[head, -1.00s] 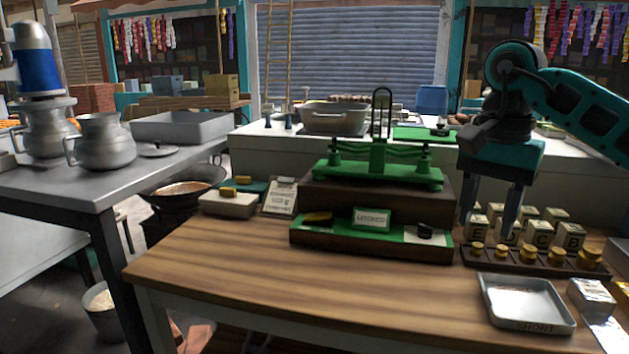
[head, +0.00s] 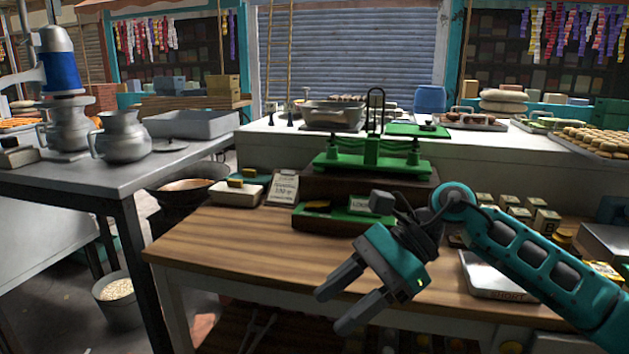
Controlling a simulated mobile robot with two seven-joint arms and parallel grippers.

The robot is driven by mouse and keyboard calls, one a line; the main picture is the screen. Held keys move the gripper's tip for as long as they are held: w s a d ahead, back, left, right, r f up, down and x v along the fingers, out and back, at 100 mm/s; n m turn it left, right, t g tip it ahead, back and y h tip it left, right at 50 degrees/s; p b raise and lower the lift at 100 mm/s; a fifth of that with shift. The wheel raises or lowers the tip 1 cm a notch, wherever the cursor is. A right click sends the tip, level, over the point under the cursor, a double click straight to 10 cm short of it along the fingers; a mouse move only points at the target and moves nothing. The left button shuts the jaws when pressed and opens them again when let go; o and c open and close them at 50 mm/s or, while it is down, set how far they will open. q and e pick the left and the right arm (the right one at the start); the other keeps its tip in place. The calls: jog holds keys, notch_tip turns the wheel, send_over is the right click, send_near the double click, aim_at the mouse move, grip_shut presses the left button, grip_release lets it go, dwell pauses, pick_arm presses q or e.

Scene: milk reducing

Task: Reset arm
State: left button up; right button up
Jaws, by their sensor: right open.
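My right gripper (head: 342,312) is teal with dark fingers. It hangs in front of the wooden table's (head: 220,238) front edge, fingers apart and pointing down-left, with nothing between them. My right arm comes in from the lower right and crosses over the table, hiding part of the metal tray (head: 482,272) and the weights behind it. My left gripper is not in view.
A green balance scale (head: 372,163) stands on a dark block at the table's back. Lettered blocks (head: 545,222) stand at the right. A steel table (head: 120,183) with metal jugs (head: 122,138) is at the left. The wooden table's left part is clear.

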jog(key=s+a+r+m+y, duration=0.1)
jog(key=s+a+m+y, duration=0.1)
jog(key=a+m+y, duration=0.5)
jog(key=w+d+f+n+t+h, duration=0.1)
jog(key=d+f+n+t+h, duration=0.3)
jog(key=n+t, duration=0.5)
jog(key=d+f+n+t+h+p, duration=0.15)
jog(key=d+f+n+t, duration=0.35)
jog(key=n, duration=0.9)
jog(key=w+d+f+n+t+h+b, duration=0.1)
jog(key=d+f+n+t+h, duration=0.25)
jog(key=f+n+t, duration=0.55)
jog(key=s+d+f+m+g+h, duration=0.3)
jog(key=s+d+f+m+g, duration=0.1)
jog(key=s+f, duration=0.3)
jog(key=s+d+f+m+g+h, duration=0.3)
jog(key=s+d+f+m+g, duration=0.1)
jog(key=s+f+m, duration=0.2)
jog(key=shift+s+d+f+g+p, duration=0.2)
jog(key=shift+s+f+g+p, duration=0.15)
jog(key=shift+s+p, duration=0.1)
